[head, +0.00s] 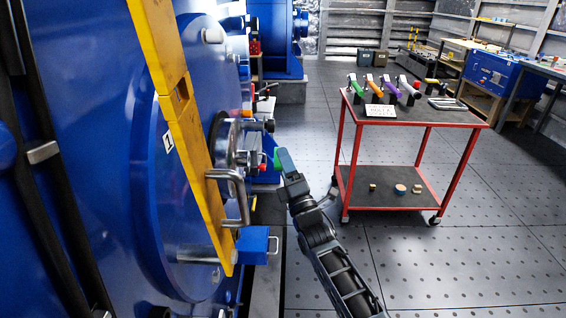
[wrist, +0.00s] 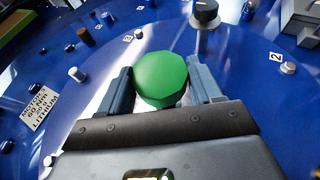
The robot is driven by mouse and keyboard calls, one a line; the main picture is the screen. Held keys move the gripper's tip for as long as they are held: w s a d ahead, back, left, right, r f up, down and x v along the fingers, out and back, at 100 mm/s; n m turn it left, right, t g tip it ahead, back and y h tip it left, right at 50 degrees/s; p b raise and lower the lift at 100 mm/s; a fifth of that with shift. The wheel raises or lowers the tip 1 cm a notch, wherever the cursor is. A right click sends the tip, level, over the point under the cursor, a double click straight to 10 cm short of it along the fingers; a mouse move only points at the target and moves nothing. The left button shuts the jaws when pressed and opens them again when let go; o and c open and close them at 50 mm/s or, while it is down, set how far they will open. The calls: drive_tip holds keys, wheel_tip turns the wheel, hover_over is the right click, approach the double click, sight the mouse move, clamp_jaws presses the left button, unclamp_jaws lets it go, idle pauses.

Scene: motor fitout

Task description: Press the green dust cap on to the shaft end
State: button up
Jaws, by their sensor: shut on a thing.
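The green dust cap (wrist: 162,78) sits between the two fingers of my gripper (wrist: 160,84) in the wrist view. My gripper is shut on it. In the head view, only a sliver of the green cap (head: 277,160) shows at the tip of my gripper (head: 282,162), close to the round metal hub (head: 227,143) on the blue motor face. The shaft end is not clearly visible; in the wrist view the cap covers what lies behind it. I cannot tell whether the cap touches the shaft.
A yellow bar (head: 190,150) with metal handles (head: 238,190) crosses the motor face (head: 95,130) left of my gripper. A blue box (head: 252,246) sticks out below. A red trolley (head: 455,114) with several coloured-handled tools stands right. The floor between is clear.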

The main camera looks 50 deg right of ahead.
drive_tip(key=shift+f, duration=0.1)
idle(0.3)
drive_tip(key=shift+w+a+b, duration=0.9)
drive_tip(key=shift+w+a, duration=0.05)
drive_tip(key=shift+w, duration=0.15)
drive_tip(key=shift+w+a+b, duration=0.3)
drive_tip(key=shift+w+a, duration=0.55)
drive_tip(key=shift+w, duration=0.3)
drive_tip(key=shift+w+a+b, duration=0.45)
drive_tip(key=shift+w+a, duration=0.55)
drive_tip(key=shift+w, duration=0.2)
idle(1.0)
drive_tip(key=o, duration=1.1)
drive_tip(key=shift+v, duration=3.85)
